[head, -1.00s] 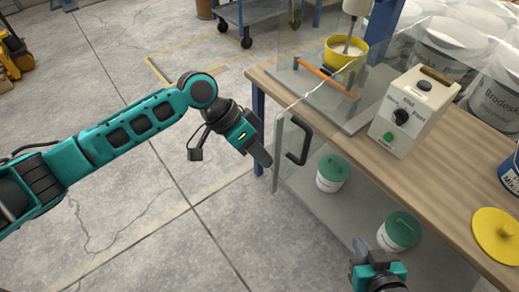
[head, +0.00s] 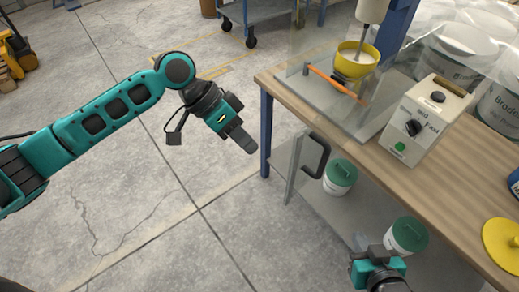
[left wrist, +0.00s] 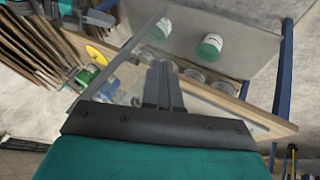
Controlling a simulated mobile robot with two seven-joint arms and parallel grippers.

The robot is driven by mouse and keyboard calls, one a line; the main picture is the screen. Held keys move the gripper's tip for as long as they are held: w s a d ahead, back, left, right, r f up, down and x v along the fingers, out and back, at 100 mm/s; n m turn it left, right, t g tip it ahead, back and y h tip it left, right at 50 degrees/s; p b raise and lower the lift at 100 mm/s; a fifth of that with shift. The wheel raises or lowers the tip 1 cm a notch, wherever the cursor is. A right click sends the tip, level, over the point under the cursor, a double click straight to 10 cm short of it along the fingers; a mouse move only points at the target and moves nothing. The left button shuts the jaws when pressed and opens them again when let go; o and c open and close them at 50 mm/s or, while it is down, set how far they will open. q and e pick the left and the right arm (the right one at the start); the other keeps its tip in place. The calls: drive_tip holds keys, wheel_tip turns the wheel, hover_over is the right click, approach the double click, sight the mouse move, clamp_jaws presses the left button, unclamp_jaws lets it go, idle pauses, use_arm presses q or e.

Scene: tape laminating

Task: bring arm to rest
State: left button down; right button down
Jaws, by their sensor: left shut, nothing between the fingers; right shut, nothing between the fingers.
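My left gripper (head: 242,142) is shut and empty. It hangs in free air to the left of the workbench, clear of the glass door and its black handle (head: 316,155). Its shut fingers also show in the left wrist view (left wrist: 163,88), with the glass door behind them. My right gripper (head: 378,262) is low at the bottom right of the head view, beside a green-lidded tub. Its fingers are shut with nothing seen between them.
The wooden workbench (head: 455,195) carries a mixer with a yellow bowl (head: 354,62), a speed control box (head: 424,118) and a yellow lid (head: 501,243). Green-lidded tubs (head: 340,177) stand on the shelf below. The floor left of the bench is open.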

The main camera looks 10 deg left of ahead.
use_arm(q)
wheel_tip(320, 180, down, 9)
drive_tip(key=n+t, duration=0.5)
drive_tip(key=t, duration=0.2)
drive_tip(key=s+a+f+n+t+y, duration=0.1)
drive_tip(key=s+a+f+t+y, duration=0.1)
drive_tip(key=s, duration=0.3)
drive_tip(key=s+a+f+n+t+y, duration=0.1)
drive_tip(key=s+a+f+t+y, duration=0.1)
drive_tip(key=s+a+f, duration=0.3)
drive_tip(key=shift+s+a+y, duration=0.3)
drive_tip(key=shift+s+y, duration=0.2)
drive_tip(key=shift+y, duration=0.2)
